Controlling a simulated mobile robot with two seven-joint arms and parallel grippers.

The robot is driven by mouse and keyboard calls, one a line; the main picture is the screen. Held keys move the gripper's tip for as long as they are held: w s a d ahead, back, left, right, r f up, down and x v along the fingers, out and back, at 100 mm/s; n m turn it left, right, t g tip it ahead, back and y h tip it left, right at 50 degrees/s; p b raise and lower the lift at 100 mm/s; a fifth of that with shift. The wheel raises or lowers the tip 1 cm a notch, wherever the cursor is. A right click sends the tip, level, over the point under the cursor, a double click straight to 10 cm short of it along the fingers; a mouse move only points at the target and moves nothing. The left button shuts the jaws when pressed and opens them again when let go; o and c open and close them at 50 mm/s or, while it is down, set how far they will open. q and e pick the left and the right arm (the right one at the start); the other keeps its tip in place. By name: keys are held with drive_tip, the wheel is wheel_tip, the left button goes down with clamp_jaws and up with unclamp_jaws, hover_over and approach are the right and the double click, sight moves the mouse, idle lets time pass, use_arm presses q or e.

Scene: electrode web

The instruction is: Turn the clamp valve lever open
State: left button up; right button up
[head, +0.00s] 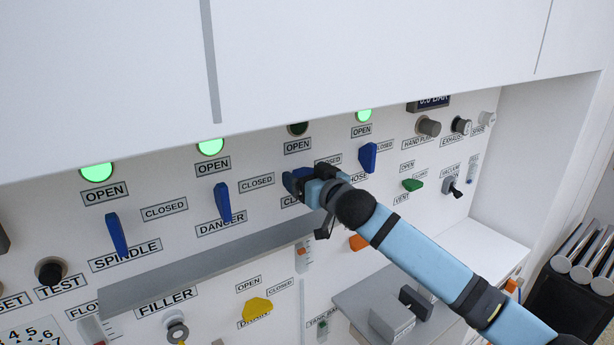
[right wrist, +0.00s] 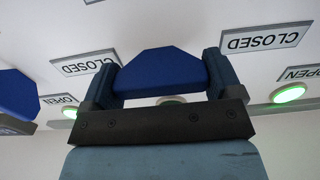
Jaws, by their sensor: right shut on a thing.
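The clamp valve lever (head: 290,184) is blue and sits under an OPEN label, below a dark lamp (head: 298,128) on the white panel. My right gripper (head: 303,179) covers most of it and part of its name label, of which only "CL" shows. In the right wrist view the blue lever (right wrist: 160,72) lies between the two fingers of my right gripper (right wrist: 163,85), which is shut on it. The exact angle of the lever is hard to tell in the head view. My left gripper is not in view.
Blue levers marked SPINDLE (head: 116,236) and DANCER (head: 222,203) are to the left, and the HOSE lever (head: 367,157) is close to the right. Their lamps are green. A grey ledge (head: 200,272) juts out below. A green VENT lever (head: 412,185) is farther right.

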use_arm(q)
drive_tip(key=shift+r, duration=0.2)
use_arm(e)
drive_tip(key=n+p, duration=0.2)
drive_tip(key=n, duration=0.1)
drive_tip(key=shift+r+n+p, duration=0.1)
drive_tip(key=shift+n+p, duration=0.25)
drive_tip(key=shift+n, duration=0.05)
drive_tip(key=n+p, duration=0.3)
drive_tip(key=n, duration=0.2)
drive_tip(key=n+p, duration=0.2)
drive_tip(key=n, duration=0.3)
drive_tip(key=shift+a, duration=0.1)
use_arm(q)
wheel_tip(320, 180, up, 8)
drive_tip(key=p, duration=0.1)
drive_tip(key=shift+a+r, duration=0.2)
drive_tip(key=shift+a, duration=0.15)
use_arm(e)
drive_tip(key=shift+f+n, duration=0.15)
drive_tip(key=shift+n, duration=0.9)
drive_tip(key=shift+f+n, duration=0.1)
drive_tip(key=shift+n, duration=0.95)
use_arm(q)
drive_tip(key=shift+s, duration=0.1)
use_arm(e)
drive_tip(key=o, duration=0.7)
drive_tip(key=shift+o, duration=0.2)
drive_tip(key=shift+s, duration=0.1)
